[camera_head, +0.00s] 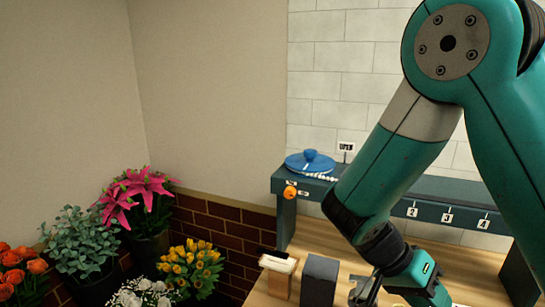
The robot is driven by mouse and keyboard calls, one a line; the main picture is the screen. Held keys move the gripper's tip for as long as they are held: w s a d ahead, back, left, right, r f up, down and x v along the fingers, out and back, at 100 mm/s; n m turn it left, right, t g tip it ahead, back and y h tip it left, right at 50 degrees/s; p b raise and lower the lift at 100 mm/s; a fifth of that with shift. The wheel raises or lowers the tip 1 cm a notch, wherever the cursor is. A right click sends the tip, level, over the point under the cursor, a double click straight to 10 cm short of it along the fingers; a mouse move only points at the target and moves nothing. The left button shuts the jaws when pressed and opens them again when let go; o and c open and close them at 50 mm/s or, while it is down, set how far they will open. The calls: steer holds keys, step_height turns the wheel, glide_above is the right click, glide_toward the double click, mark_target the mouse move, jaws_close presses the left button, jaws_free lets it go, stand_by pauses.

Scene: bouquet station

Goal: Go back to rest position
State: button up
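My arm comes in from the upper right and bends down toward the wooden worktop (330,240). My gripper (364,292) is at the bottom of the view, low over or in front of the worktop, to the right of a dark grey block. Its fingers are small, dark and close to the lower picture edge, so I cannot tell whether they are open or shut. I see no object clearly held in it.
A dark shelf (450,190) with numbered labels spans the worktop; a blue lidded dish (310,162) sits on it. A dark grey block (319,280) and a wooden box (278,275) stand at the front. Yellow flowers (192,268), pink lilies (143,190) and orange flowers (20,270) stand left.

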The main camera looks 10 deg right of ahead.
steer(key=s+a+r+n+t+y+b, duration=0.2)
steer(key=s+a+r+n+y, duration=0.1)
steer(key=a+n+y, duration=0.3)
steer(key=s+a+r+n+t+y+b, duration=0.3)
steer(key=s+a+n+y, duration=0.2)
steer(key=a+n, duration=0.6)
steer(key=n+y, duration=0.1)
steer(key=n, duration=0.1)
steer(key=shift+s+a+n+b, duration=0.2)
steer(key=shift+a+n+b, duration=0.1)
steer(key=shift+s, duration=0.1)
